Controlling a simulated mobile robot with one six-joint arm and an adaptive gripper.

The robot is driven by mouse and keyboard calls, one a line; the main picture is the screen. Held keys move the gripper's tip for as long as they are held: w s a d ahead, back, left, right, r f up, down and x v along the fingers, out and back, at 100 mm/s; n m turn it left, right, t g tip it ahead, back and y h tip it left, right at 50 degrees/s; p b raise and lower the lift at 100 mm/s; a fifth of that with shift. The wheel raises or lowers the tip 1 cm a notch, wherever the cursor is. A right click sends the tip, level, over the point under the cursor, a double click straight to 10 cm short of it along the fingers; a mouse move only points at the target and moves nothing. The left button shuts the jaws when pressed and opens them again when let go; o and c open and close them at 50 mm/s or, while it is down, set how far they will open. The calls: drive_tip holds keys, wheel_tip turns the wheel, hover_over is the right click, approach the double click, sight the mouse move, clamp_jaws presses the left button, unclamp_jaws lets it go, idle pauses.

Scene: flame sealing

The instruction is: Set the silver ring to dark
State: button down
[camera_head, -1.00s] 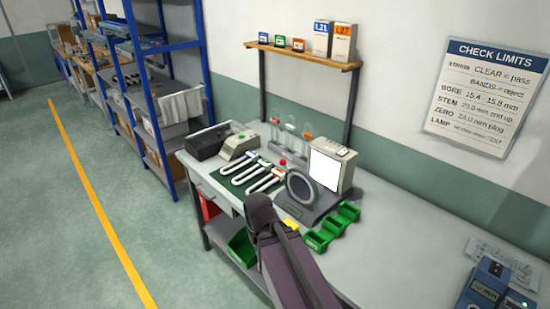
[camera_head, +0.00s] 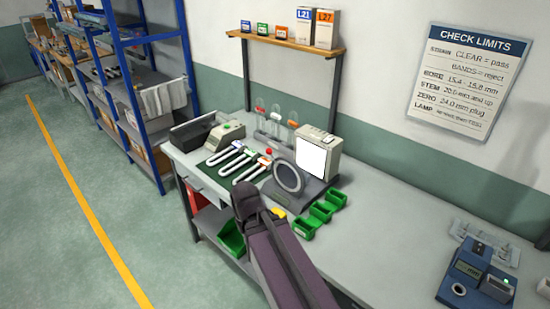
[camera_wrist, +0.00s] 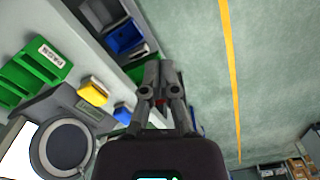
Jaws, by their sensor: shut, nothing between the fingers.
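The silver ring (camera_head: 288,177) is a grey ring on the front of a dark stand, beside a box with a bright white panel (camera_head: 311,158) on the bench. In the wrist view the ring (camera_wrist: 68,148) is at the lower left, tilted, with a dark face inside it. Its setting marks are too small to read. My gripper (camera_wrist: 158,70) is shut and empty, to the right of the ring in the wrist view and apart from it. In the head view my arm reaches up in front of the bench and its fingers cannot be made out.
Green bins (camera_head: 321,211) sit right of the stand. Glass tubes stand behind. A blue meter (camera_head: 476,272) is at the right; the bench between is clear.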

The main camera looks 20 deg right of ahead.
drive_tip(key=c, duration=0.7)
unclamp_jaws()
drive_tip(key=shift+w+r, duration=0.1)
drive_tip(key=shift+w, duration=0.1)
drive_tip(key=o, duration=0.3)
drive_tip(key=shift+w+d+r+p, duration=0.2)
drive_tip(key=shift+w+r+p, duration=0.2)
drive_tip(key=shift+w, duration=0.15)
drive_tip(key=shift+w+d+r+p, duration=0.25)
drive_tip(key=shift+w+p, duration=0.1)
drive_tip(key=shift+w, duration=0.2)
drive_tip(key=shift+o, duration=0.2)
drive_tip(key=m+y+p, duration=0.2)
drive_tip(key=p, duration=1.5)
approach(269, 151)
wheel_tip(269, 151, up, 3)
drive_tip(key=d, duration=0.1)
drive_tip(key=shift+w+d+f, duration=0.15)
drive_tip(key=shift+w+f, duration=0.05)
drive_tip(key=shift+w, duration=0.05)
drive_tip(key=shift+f, duration=0.2)
drive_tip(key=a+f+b, duration=0.1)
drive_tip(key=f+b, duration=0.7)
drive_tip(key=b, duration=0.1)
drive_tip(key=a+f+b, duration=0.1)
drive_tip(key=f+b, duration=0.3)
drive_tip(key=f, duration=0.1)
drive_tip(key=shift+w+a+f+b, duration=0.1)
drive_tip(key=shift+w+a+b, duration=0.15)
drive_tip(key=shift+a+b, duration=0.1)
